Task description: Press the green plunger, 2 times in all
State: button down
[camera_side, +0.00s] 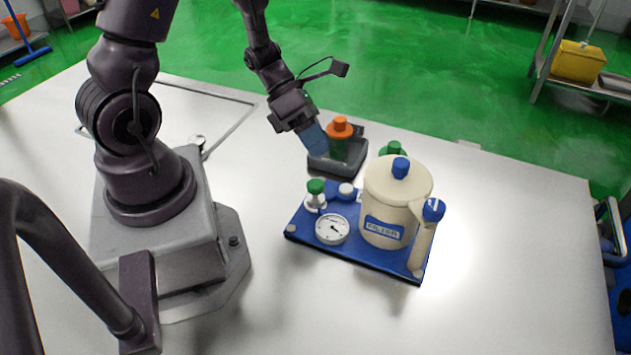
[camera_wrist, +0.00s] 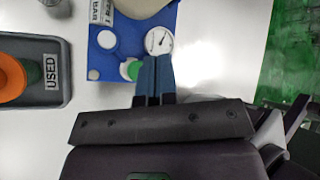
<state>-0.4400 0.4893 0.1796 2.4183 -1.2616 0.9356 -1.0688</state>
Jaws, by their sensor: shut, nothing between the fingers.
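The green plunger (camera_side: 316,186) is a small green knob on a white base, at the left end of the blue board (camera_side: 297,231). It stands upright next to a round white gauge (camera_side: 332,229). In the wrist view the green plunger (camera_wrist: 134,69) shows just left of my fingertips, which hide part of it. My gripper (camera_side: 318,148), with blue fingers, is shut and empty. It is in the air above the board, behind the plunger in the side view. In the wrist view the two fingers (camera_wrist: 154,62) lie side by side. I see no contact with the plunger.
A cream filter jug (camera_side: 392,205) with blue knobs fills the board's right part. A small white cap (camera_side: 346,190) sits beside the plunger. A grey tray marked USED (camera_wrist: 62,45) holds an orange-topped item (camera_side: 339,128) close to my gripper. The table's right side is clear.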

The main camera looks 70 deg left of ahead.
aim_at(317, 181)
jog(key=shift+r, duration=0.1)
dwell(0.7)
notch_tip(317, 181, up, 4)
jog(key=shift+f, duration=0.2)
dwell(0.3)
jog(key=shift+f, duration=4.4)
jog(key=shift+f, duration=0.1)
jog(key=shift+f, duration=0.35)
